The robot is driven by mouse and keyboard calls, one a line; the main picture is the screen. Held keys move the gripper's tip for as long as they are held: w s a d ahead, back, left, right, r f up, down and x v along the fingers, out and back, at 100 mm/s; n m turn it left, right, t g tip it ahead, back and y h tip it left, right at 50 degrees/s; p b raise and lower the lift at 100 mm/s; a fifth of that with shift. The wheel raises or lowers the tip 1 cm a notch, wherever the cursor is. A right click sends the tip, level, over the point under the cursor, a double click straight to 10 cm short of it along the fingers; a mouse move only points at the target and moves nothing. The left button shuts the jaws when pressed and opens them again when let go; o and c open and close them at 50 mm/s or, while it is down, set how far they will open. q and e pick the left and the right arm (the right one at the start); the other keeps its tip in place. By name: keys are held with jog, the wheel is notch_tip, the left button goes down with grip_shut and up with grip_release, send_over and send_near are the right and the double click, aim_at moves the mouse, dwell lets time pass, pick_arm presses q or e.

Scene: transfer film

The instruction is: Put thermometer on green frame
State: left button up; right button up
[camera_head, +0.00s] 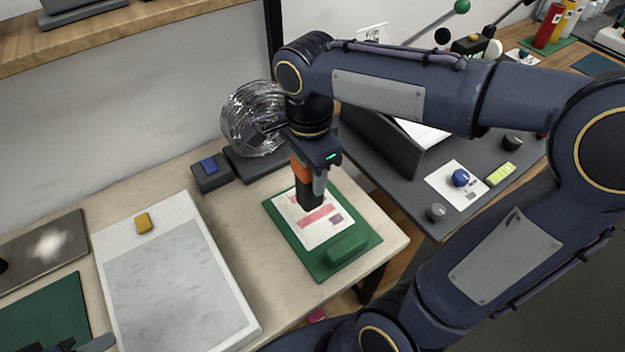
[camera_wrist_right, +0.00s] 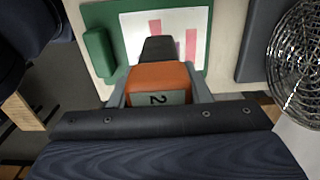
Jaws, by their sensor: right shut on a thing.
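The thermometer (camera_head: 303,172) has an orange body and a black end. My right gripper (camera_head: 312,178) is shut on it and holds it upright, black end down, over the green frame (camera_head: 309,267). In the right wrist view the thermometer (camera_wrist_right: 158,82) sits between the fingers, a grey panel with a "2" facing the camera. The frame (camera_wrist_right: 99,50) lies flat behind it, with a white sheet with pink marks on it. I cannot tell whether the black end touches the sheet. A small part of my left gripper (camera_head: 82,344) shows at the bottom left; its jaws are mostly cut off.
A green block (camera_head: 347,245) sits on the frame's near right end. A shiny round coil (camera_head: 254,118) stands behind. A dark box with a blue top (camera_head: 210,168) is at the back. A white-edged tray (camera_head: 207,222) lies left, with bare table between. The table's right edge is close.

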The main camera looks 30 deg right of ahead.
jog(key=shift+w+d+f, duration=0.3)
jog(key=shift+d+f, duration=0.05)
jog(key=shift+f, duration=0.2)
jog(key=shift+w+d+f, duration=0.1)
jog(key=shift+f, duration=0.85)
jog(key=shift+w+d+f, duration=0.1)
jog(key=shift+f, duration=0.8)
jog(key=shift+f+b, duration=0.2)
jog(key=shift+b, duration=0.1)
jog(key=o, duration=1.1)
jog(key=shift+r, duration=0.2)
